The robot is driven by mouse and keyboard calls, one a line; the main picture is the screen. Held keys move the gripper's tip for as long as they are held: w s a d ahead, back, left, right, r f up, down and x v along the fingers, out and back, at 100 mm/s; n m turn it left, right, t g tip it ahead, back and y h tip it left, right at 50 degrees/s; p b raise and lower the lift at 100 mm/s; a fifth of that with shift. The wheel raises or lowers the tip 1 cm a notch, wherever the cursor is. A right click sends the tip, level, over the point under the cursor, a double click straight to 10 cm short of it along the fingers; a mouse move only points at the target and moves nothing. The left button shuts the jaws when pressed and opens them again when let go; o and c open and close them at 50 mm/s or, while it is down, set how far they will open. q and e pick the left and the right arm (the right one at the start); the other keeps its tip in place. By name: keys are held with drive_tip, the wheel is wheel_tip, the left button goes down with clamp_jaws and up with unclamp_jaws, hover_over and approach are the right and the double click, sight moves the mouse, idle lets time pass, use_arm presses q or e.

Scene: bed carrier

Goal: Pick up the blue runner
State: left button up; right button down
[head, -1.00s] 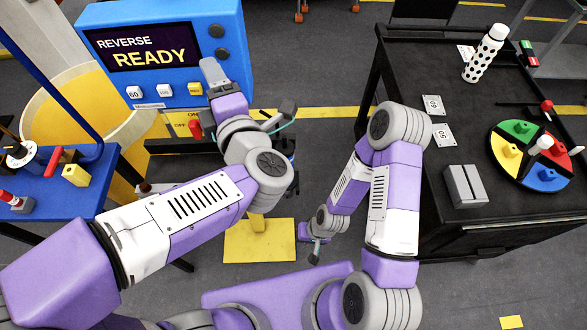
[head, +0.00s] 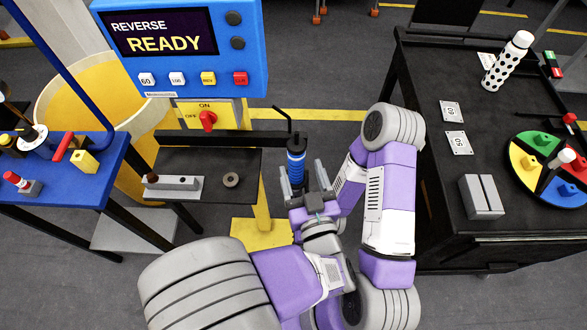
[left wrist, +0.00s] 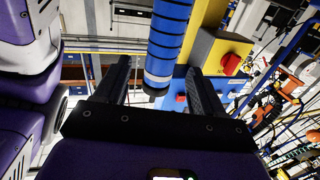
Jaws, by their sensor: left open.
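The blue runner (head: 295,160) is an upright blue cylinder with black bands and a bent black rod at its top, beside the machine's dark shelf. My left gripper (head: 303,176) is open in front of it, with one finger on each side of the runner in the picture. A gap shows on both sides. My right gripper is hidden behind my left arm.
The blue machine panel (head: 185,45) reads READY, above a yellow plate with a red knob (head: 208,120). A dark shelf (head: 215,160) holds a metal bar and a ring. A black cart (head: 425,160) stands right, and a blue table (head: 70,190) left.

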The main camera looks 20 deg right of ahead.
sight(294, 148)
use_arm(q)
drive_tip(key=w, duration=0.7)
drive_tip(key=shift+r, duration=0.2)
clamp_jaws()
drive_tip(key=shift+r, duration=0.1)
